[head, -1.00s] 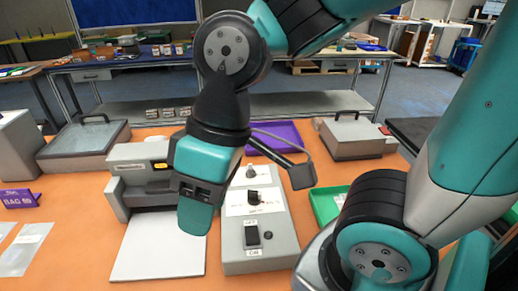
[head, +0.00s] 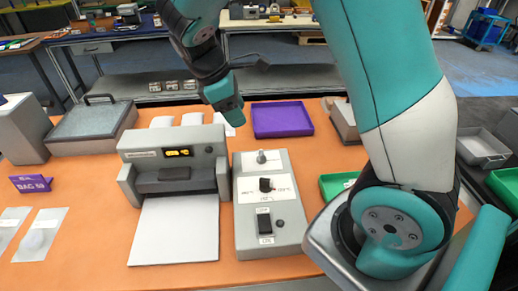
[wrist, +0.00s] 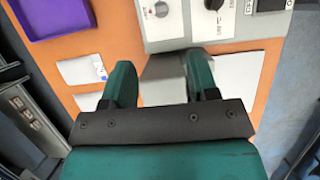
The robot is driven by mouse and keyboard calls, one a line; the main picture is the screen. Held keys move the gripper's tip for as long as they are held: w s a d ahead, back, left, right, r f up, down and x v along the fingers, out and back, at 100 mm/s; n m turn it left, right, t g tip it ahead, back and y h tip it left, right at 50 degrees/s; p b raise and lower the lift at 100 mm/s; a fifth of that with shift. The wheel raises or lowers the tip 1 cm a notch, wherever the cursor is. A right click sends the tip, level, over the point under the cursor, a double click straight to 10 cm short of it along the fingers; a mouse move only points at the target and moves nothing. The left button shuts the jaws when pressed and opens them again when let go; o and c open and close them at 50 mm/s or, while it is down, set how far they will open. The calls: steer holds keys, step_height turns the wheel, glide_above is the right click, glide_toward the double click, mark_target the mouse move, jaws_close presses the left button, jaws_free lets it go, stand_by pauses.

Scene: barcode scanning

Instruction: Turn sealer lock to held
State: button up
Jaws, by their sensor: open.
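The sealer (head: 150,165) is a grey machine with a lit orange display and a white plate (head: 175,230) in front. Right of it stands a grey control box (head: 250,235), which also shows in the wrist view (wrist: 225,20). I cannot read which position is marked held. My gripper (head: 229,107) is open and empty above the sealer's rear right. In the wrist view its fingers (wrist: 160,80) point toward the box's knob end, apart from it.
A purple tray (head: 283,119) lies behind the control box, and a green tray (head: 333,184) to its right. Flat white pouches (head: 40,235) and a purple sign (head: 33,184) are at the left. A grey lidded box (head: 90,130) stands back left. Orange table shows between them.

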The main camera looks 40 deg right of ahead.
mark_target(260, 152)
steer(key=p+x, duration=0.1)
steer(key=x, duration=1.3)
steer(key=shift+c, duration=0.5)
steer(key=c, duration=0.8)
